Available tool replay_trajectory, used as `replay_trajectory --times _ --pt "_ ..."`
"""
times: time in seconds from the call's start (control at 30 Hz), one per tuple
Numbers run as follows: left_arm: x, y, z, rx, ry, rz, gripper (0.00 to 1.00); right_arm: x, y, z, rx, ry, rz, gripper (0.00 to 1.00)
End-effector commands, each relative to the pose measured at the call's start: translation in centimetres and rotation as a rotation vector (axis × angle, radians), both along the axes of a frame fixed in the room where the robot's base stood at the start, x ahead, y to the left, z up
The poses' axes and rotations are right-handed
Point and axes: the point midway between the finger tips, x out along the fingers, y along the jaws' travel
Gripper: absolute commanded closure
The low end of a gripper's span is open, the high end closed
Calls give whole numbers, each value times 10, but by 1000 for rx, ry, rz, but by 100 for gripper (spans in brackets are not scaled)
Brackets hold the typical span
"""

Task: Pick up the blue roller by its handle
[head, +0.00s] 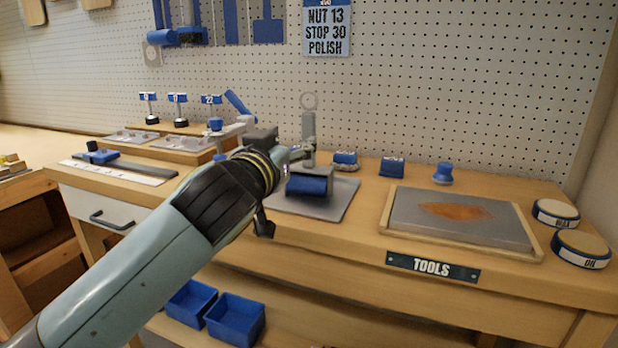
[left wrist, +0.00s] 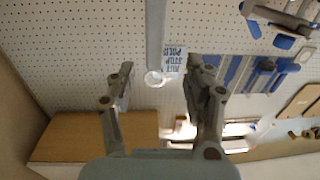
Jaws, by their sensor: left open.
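A blue cylinder (head: 307,186), which looks like the roller, lies on a flat grey plate (head: 335,198) in the middle of the bench. A grey part sits just behind it; I cannot make out its handle for certain. My left gripper (head: 298,155) is just above and behind the cylinder in the head view, partly hidden by its own wrist. The roller cannot be made out there. My right gripper is not in view.
A grey upright strip with a ring (head: 309,102) stands behind the gripper. Several small blue-topped items line the back edge. A wooden-framed tray (head: 395,235) and round tins (head: 580,248) stand at right. Blue bins (head: 235,320) are below.

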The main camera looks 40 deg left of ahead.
Motion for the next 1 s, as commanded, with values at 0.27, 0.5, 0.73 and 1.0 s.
replay_trajectory --times 0.27,0.5,0.73,1.0 --pt "32 9 -1 -1 3 1 48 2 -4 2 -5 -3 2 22" --pt "66 12 -8 0 4 1 48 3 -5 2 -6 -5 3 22" --pt "82 17 -9 1 4 -1 48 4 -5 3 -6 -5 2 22" --pt "82 17 -9 -1 5 -1 62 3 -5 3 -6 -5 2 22"
